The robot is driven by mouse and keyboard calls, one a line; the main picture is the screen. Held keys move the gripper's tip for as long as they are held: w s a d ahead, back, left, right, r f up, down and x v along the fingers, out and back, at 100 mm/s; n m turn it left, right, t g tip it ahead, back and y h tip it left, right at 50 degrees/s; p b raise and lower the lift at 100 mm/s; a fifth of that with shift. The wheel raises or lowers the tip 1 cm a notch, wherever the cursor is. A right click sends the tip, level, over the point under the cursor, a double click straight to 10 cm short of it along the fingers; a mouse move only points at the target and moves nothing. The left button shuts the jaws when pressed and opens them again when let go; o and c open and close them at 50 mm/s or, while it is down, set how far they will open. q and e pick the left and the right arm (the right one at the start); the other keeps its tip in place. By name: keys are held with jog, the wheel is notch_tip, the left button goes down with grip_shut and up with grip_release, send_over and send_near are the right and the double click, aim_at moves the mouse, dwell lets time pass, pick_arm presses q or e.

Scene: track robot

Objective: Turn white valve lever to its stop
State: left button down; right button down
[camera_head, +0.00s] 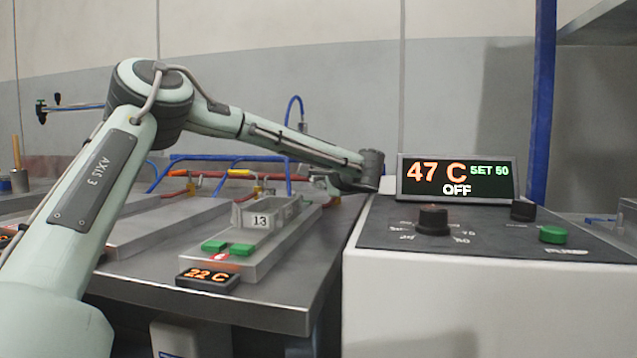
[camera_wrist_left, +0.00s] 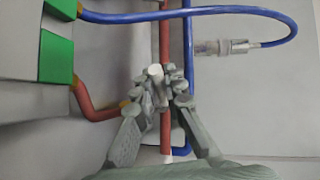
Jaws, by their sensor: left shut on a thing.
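My left arm reaches over the bench from the left, and my left gripper (camera_head: 328,182) is at the pipes behind the bench's right end. In the left wrist view the left gripper (camera_wrist_left: 167,92) has its fingers closed around a small whitish lever end (camera_wrist_left: 156,72), the white valve lever. The lever lies in front of a red vertical pipe (camera_wrist_left: 165,40). The fingers cover most of the lever and its valve body, so its exact angle is hard to tell. In the head view the lever cannot be made out. My right gripper is not in view.
A control box (camera_head: 400,300) with a display (camera_head: 457,178) reading 47 C, SET 50, OFF stands right of the gripper. Left of it are a station marked 13 (camera_head: 262,218) and a 22 C readout (camera_head: 207,280). A blue hose (camera_wrist_left: 240,12) loops close by the fingers.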

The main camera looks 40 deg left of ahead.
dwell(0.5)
pick_arm(q)
jog(key=c, duration=1.6)
grip_release()
jog(key=shift+d, duration=0.15)
jog(key=v, duration=0.7)
jog(key=shift+d+r, duration=0.1)
jog(key=shift+d, duration=0.05)
